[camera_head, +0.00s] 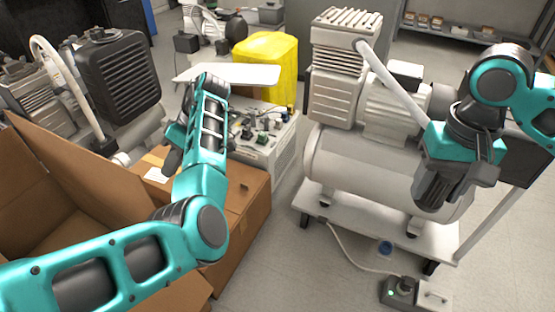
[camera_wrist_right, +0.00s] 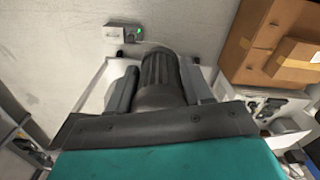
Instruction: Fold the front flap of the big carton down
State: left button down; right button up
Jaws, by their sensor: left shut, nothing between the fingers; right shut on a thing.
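The big carton (camera_head: 65,195) stands open at the left of the head view, with brown flaps raised around its opening. A brown panel (camera_head: 192,298) shows at the bottom edge, partly behind my left arm; I cannot tell whether it is the front flap. My left gripper (camera_head: 172,158) is shut and empty, above the right side of the carton area, partly hidden by its own arm. My right gripper (camera_head: 440,195) is shut on a dark ribbed cylinder (camera_head: 431,188), held in front of the large compressor. The cylinder also fills the middle of the right wrist view (camera_wrist_right: 160,80).
A brown carton (camera_head: 245,215) stands beside the big one, in front of a white unit with circuit parts (camera_head: 265,140). A large compressor (camera_head: 350,165) on a wheeled cart fills the right. A yellow bin (camera_head: 268,60) stands behind. A pedal (camera_head: 403,290) lies on the floor.

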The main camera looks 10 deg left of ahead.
jog(key=shift+f+b, duration=0.45)
jog(key=shift+f, duration=0.2)
jog(key=shift+r, duration=0.2)
pick_arm(q)
jog(key=shift+s+a+f, duration=0.5)
jog(key=shift+s, duration=0.35)
jog(key=shift+s+a+f, duration=0.45)
jog(key=shift+s+a, duration=0.05)
jog(key=shift+s, duration=0.35)
jog(key=shift+s+a+f, duration=0.5)
jog(key=shift+s, duration=0.35)
